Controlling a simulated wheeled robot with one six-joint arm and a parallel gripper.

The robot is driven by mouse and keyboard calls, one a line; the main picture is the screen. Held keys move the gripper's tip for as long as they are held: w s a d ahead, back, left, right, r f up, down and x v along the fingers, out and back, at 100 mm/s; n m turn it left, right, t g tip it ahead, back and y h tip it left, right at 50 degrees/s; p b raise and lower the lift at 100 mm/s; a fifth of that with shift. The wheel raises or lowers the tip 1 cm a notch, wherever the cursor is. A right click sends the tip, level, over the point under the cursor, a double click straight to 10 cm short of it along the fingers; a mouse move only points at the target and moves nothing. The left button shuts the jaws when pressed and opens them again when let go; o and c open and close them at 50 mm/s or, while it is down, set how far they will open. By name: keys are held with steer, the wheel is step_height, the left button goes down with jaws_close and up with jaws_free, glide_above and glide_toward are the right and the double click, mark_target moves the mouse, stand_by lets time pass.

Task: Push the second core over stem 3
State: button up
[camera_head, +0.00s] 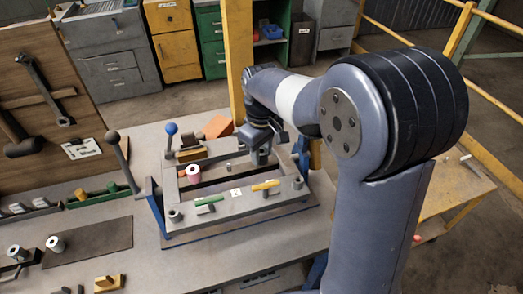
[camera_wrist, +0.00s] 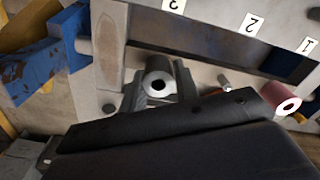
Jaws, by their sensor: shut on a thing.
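My gripper (camera_wrist: 155,98) is shut on a grey core (camera_wrist: 158,85) with a white end and a dark hole. The core also shows in the head view (camera_head: 261,157), at the right end of the grey mould frame (camera_head: 238,210). It lines up with label 3 (camera_wrist: 173,5) in the wrist view. Stem 3 is hidden, and I cannot tell how far the core is over it. A pink core (camera_head: 192,173) with a white end stands at the frame's left and also shows in the wrist view (camera_wrist: 284,103). A small bare stem (camera_wrist: 224,82) stands between the two cores.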

steer(key=o, duration=1)
steer(key=shift+o, duration=0.2)
step_height(320, 180, up, 11)
steer(key=shift+b, duration=0.35)
steer(key=shift+f, duration=0.15)
step_height(320, 180, down, 10)
steer(key=shift+f+p, duration=0.1)
steer(key=shift+p, duration=0.45)
